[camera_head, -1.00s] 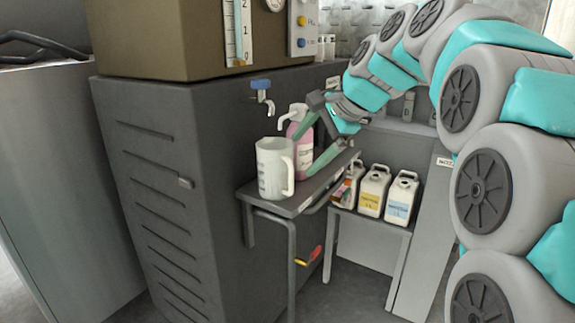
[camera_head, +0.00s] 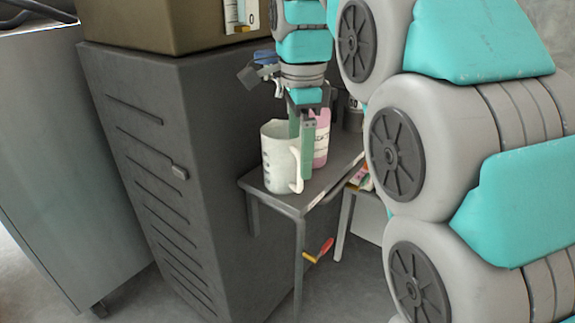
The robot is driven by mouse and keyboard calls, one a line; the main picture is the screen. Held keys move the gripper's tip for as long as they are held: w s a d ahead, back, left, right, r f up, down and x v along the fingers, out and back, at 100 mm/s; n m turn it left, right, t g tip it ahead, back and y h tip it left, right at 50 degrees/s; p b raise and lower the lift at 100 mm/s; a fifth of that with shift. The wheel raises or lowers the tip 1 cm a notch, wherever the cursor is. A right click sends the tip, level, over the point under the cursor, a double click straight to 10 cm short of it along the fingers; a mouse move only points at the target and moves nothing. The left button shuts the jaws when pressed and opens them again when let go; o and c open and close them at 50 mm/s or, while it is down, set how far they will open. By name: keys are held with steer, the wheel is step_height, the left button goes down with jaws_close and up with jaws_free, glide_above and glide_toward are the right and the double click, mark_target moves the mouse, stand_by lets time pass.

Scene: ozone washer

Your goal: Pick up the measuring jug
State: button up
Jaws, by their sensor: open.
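The white measuring jug (camera_head: 277,160) stands upright on a small dark side table (camera_head: 318,196), with its handle to the right. My gripper (camera_head: 303,150) points down at the jug's handle side, its green fingers open. The front finger hangs just beside the handle, and the other finger is partly hidden behind it. I cannot tell whether the fingers touch the handle or straddle it. The jug rests on the table.
A pink bottle (camera_head: 322,138) stands close behind my gripper on the table. A dark cabinet (camera_head: 165,130) is directly left of the table. A blue-handled tap (camera_head: 265,58) is above the jug, partly hidden by my wrist.

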mark_target(298, 165)
steer(key=shift+s+a+f, duration=0.1)
steer(key=shift+f, duration=1.4)
steer(key=shift+f+p, duration=0.35)
steer(key=shift+f, duration=1.1)
jaws_close()
